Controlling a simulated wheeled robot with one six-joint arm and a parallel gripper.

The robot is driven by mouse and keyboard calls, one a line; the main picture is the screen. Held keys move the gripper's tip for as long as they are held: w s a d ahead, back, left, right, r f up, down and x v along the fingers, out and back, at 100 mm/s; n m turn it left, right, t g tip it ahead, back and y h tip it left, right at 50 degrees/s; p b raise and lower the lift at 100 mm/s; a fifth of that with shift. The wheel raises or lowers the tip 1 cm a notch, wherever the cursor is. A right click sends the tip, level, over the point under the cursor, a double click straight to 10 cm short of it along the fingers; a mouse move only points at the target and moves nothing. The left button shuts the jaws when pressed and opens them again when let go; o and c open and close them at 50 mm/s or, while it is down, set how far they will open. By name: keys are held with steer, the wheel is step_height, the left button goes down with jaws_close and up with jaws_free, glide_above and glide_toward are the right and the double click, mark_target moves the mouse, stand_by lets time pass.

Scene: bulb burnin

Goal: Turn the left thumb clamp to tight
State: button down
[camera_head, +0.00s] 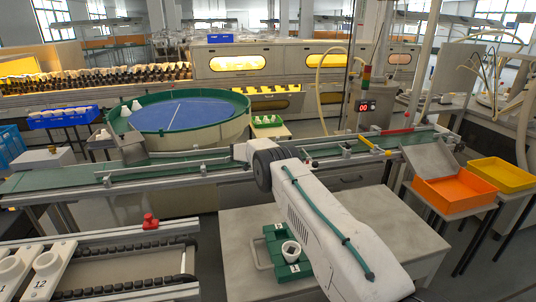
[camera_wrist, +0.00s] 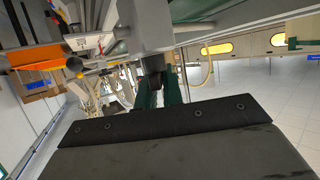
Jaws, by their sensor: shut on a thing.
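In the wrist view, the two green fingers of my gripper (camera_wrist: 159,92) are closed on a small dark knob (camera_wrist: 154,65) below a grey metal beam. I take this knob for the left thumb clamp. Its turn position cannot be read. In the head view, my white arm reaches up to the conveyor's guide rail (camera_head: 165,167), and my wrist hides the fingertips and the clamp.
The green conveyor (camera_head: 60,179) runs across the view, with a green-rimmed round table (camera_head: 185,113) behind it. An orange bin (camera_head: 455,190) and a yellow bin (camera_head: 502,174) stand at right. A green fixture (camera_head: 276,234) lies on the grey table beside my arm.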

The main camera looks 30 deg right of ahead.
steer(key=shift+w+a+m+g, duration=0.3)
steer(key=shift+a+m, duration=0.1)
steer(key=shift+s+g+h, duration=0.15)
steer(key=shift+g+h, duration=0.15)
steer(key=shift+s+a+f+m, duration=0.1)
steer(key=shift+s+f+m, duration=0.1)
steer(key=shift+f+m, duration=0.15)
stand_by(0.4)
steer(key=c, duration=1.6)
jaws_free()
steer(key=shift+c, duration=0.2)
steer(key=shift+o, duration=0.6)
steer(key=shift+a+f, duration=0.1)
steer(key=shift+a, duration=0.1)
steer(key=shift+d, duration=0.45)
steer(key=shift+s+a+r+g, duration=0.1)
steer(key=shift+a+r+g, duration=0.2)
steer(key=shift+a+r, duration=0.25)
steer(key=v, duration=0.6)
steer(key=shift+s+a, duration=0.25)
